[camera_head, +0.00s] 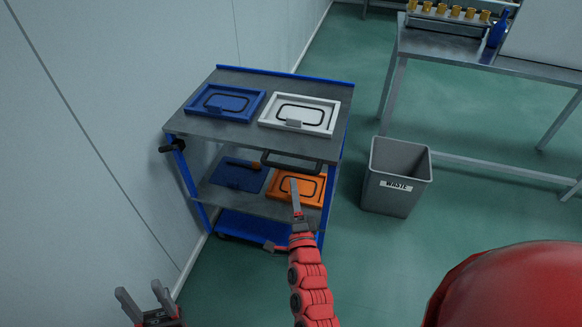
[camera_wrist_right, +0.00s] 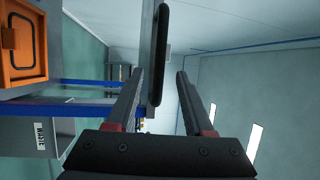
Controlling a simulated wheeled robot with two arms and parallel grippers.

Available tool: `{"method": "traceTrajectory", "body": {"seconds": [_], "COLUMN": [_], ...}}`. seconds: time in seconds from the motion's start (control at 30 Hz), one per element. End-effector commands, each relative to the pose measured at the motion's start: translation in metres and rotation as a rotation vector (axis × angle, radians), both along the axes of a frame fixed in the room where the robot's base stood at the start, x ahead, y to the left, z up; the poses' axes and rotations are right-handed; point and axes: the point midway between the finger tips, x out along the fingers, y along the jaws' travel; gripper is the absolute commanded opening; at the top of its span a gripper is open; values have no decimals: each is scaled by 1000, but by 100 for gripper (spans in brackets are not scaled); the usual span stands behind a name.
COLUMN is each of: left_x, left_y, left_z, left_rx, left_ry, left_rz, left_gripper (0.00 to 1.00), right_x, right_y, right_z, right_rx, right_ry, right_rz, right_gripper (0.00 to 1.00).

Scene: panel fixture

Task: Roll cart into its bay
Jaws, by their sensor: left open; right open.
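The cart (camera_head: 226,130) has a blue frame and grey shelves and stands beside the pale wall. A black bar handle (camera_head: 292,164) runs along its near edge. My right gripper (camera_head: 281,214) is open and empty in front of this handle. In the right wrist view, the handle (camera_wrist_right: 160,50) shows upright in line with the gap between the open fingers; how far it is beyond the tips is unclear. My left gripper (camera_head: 138,290) is open and empty at the lower left, away from the cart. I cannot make out a marked bay.
Blue (camera_head: 225,101) and white (camera_head: 300,113) panels lie on the cart's top, an orange panel (camera_head: 310,190) below. A grey waste bin (camera_head: 394,178) stands right of the cart near a metal table (camera_head: 455,46).

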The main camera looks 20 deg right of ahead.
Motion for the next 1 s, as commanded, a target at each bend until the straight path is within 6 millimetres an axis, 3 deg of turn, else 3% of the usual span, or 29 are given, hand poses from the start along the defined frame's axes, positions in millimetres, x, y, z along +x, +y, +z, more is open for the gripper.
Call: {"method": "traceTrajectory", "body": {"seconds": [0.2, 0.4, 0.8, 1.0], "left_x": [0, 0, 0, 0], "left_y": [0, 0, 0, 0], "left_z": [5, 8, 8, 8], "left_rx": [0, 0, 0, 0], "left_ry": [0, 0, 0, 0], "left_rz": [0, 0, 0, 0], "left_gripper": [55, 55, 55, 55], "right_x": [47, 72, 80, 79], "right_y": [-10, -14, -16, -16], "right_z": [11, 14, 14, 14], "right_rx": [-2, -2, -2, -2], "right_ry": [-4, -2, -1, -1], "right_rz": [-1, 0, 0, 0], "right_gripper": [52, 52, 52, 18]}}
